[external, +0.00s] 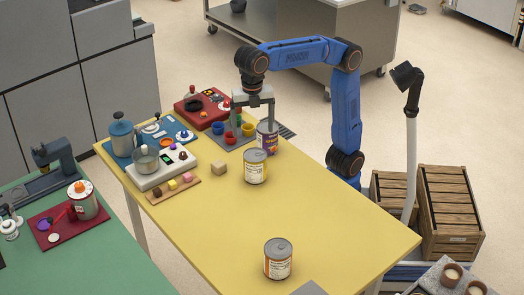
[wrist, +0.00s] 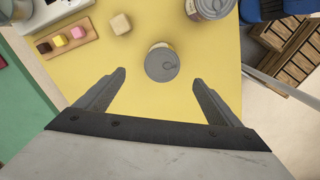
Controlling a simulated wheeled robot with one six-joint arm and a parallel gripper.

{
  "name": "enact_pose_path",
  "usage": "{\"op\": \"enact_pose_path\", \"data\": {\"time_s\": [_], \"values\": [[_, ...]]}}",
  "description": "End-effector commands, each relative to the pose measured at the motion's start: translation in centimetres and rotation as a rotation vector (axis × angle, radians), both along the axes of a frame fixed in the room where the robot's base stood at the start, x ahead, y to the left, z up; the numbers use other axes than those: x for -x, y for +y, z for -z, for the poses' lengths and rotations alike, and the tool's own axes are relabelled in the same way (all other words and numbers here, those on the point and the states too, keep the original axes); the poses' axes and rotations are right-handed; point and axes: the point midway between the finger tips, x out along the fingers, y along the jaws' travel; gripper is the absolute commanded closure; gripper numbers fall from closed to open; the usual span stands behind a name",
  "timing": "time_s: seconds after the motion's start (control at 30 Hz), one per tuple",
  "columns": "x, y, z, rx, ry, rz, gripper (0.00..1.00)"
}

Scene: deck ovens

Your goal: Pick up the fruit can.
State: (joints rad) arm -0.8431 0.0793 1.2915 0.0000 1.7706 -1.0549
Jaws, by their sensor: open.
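Three cans with grey lids stand upright on the yellow table, and their labels are too small to read, so I cannot tell which holds fruit. My gripper (external: 253,118) is open and empty, pointing down, high above the table. Another can (wrist: 210,5) is cut off at the top edge.
A beige cube (external: 219,168) and a wooden tray of small coloured pieces (external: 160,197) are left of the middle can. Several devices and a grey mat with coloured cups (external: 229,137) fill the table's far left. The yellow table (external: 335,210) is clear toward the front right.

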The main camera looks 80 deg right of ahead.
Motion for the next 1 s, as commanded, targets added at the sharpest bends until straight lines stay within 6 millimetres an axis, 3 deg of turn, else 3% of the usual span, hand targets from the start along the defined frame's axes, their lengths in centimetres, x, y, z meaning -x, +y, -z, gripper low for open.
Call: {"op": "enact_pose_path", "data": {"time_s": [0.6,1.0], "values": [[0.1,0.0,10.2,0.002,0.002,0.0,0.12],[0.4,0.1,13.3,0.002,0.002,-0.001,0.12]]}}
